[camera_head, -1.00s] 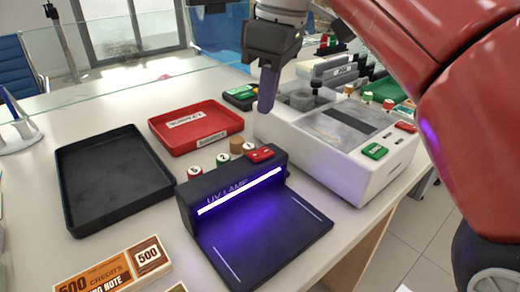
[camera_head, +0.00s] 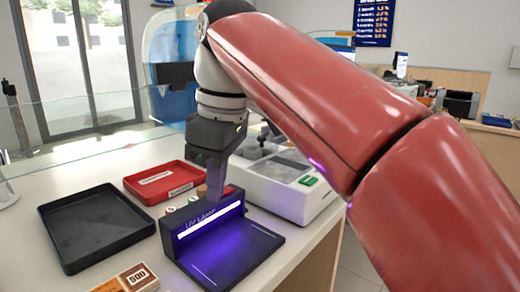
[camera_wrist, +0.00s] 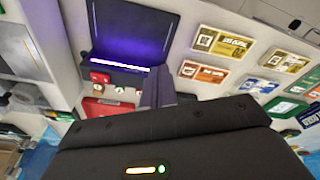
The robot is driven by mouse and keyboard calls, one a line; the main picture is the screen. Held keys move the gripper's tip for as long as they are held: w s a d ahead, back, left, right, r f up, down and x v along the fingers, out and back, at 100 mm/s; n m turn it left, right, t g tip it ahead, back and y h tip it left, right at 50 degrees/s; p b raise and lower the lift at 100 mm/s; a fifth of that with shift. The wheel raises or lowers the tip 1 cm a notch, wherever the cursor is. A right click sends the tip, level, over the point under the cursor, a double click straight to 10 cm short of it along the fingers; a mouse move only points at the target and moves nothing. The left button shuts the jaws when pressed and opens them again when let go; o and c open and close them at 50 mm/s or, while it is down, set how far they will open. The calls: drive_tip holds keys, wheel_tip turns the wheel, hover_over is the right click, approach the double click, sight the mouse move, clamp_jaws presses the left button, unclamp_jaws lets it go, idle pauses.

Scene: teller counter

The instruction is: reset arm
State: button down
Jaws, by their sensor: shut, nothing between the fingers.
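My gripper (camera_head: 216,188) points down with its fingers together and nothing between them. In the head view its tips overlap the back right of the UV lamp (camera_head: 170,240), whose light bar glows violet over a dark base plate. I cannot tell the exact gap between tips and lamp. In the wrist view the closed fingers (camera_wrist: 158,88) show beside the lit lamp (camera_wrist: 130,30). My red arm crosses the right of the head view.
A black tray (camera_head: 62,262) and a red tray (camera_head: 130,190) lie left of the lamp. A white counter machine (camera_head: 290,202) stands to the right. An orange note bundle (camera_head: 140,277) is at the front. Several more bundles (camera_wrist: 222,43) show in the wrist view.

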drive_tip(key=s+d+f+m+t, duration=0.2)
drive_tip(key=s+d+f+m, duration=0.2)
drive_tip(key=d+f+m, duration=0.3)
drive_tip(key=s+d+f+m+t+h, duration=0.1)
drive_tip(key=s+d+f+m+t, duration=0.2)
drive_tip(key=d+f+m, duration=0.5)
drive_tip(key=s+d+f, duration=0.1)
drive_tip(key=d+f, duration=0.5)
drive_tip(key=f, duration=0.3)
drive_tip(key=shift+s+d+f+h, duration=0.2)
drive_tip(key=shift+d+f+h, duration=0.1)
drive_tip(key=shift+d, duration=0.1)
drive_tip(key=shift+r, duration=0.1)
